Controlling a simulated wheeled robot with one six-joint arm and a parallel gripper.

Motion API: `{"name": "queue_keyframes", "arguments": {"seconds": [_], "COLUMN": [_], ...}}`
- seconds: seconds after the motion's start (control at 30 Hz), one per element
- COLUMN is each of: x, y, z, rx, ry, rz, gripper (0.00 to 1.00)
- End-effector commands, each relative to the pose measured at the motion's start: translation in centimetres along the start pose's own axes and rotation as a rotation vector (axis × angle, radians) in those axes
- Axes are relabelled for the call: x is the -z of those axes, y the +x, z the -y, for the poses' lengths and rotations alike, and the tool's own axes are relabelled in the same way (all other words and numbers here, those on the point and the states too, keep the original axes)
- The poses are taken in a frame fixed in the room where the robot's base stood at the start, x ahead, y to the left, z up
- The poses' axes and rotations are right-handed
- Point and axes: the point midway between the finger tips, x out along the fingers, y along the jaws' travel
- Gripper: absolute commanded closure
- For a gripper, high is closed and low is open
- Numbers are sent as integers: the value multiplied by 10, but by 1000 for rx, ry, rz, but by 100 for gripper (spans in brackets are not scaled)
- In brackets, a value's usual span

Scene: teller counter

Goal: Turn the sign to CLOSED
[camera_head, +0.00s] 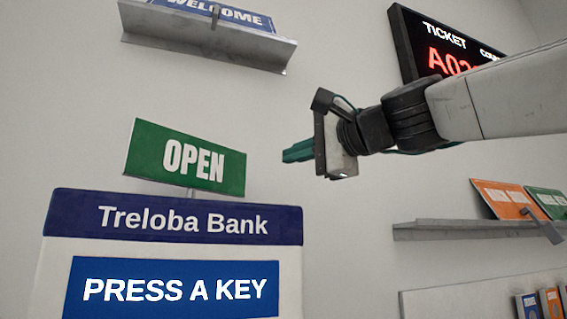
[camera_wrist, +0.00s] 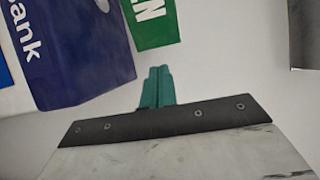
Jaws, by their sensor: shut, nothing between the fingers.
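The green sign (camera_head: 185,158) reads OPEN in white and stands on a short post above the Treloba Bank machine. Its right end, with the letter N, shows at the top of the wrist view (camera_wrist: 150,22). My gripper (camera_head: 290,153) is to the right of the sign, at about its height in the picture, with a gap of wall between them. Its green fingers are shut together and empty, and they also show in the wrist view (camera_wrist: 157,85), pointing up toward the sign's end. The sign's back is hidden.
The Treloba Bank machine (camera_head: 175,222) with a PRESS A KEY screen (camera_head: 172,288) stands below the sign. A WELCOME shelf (camera_head: 205,42) hangs above. A ticket display (camera_head: 435,45) is behind my arm. A shelf (camera_head: 470,229) with orange and green signs is at right.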

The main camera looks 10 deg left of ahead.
Motion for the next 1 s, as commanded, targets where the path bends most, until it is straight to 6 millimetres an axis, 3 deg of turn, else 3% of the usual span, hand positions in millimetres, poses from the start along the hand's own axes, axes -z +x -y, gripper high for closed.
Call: {"name": "queue_keyframes", "arguments": {"seconds": [0.3, 0.5, 0.7, 1.0], "x": [0, 0, 0, 0], "y": [68, 103, 120, 123], "z": [-2, -2, -2, -2], "rx": [-4, -4, -3, -4], "ry": [-2, -3, -3, -4], "rz": [2, 1, 0, 0], "gripper": [100, 100, 100, 100]}}
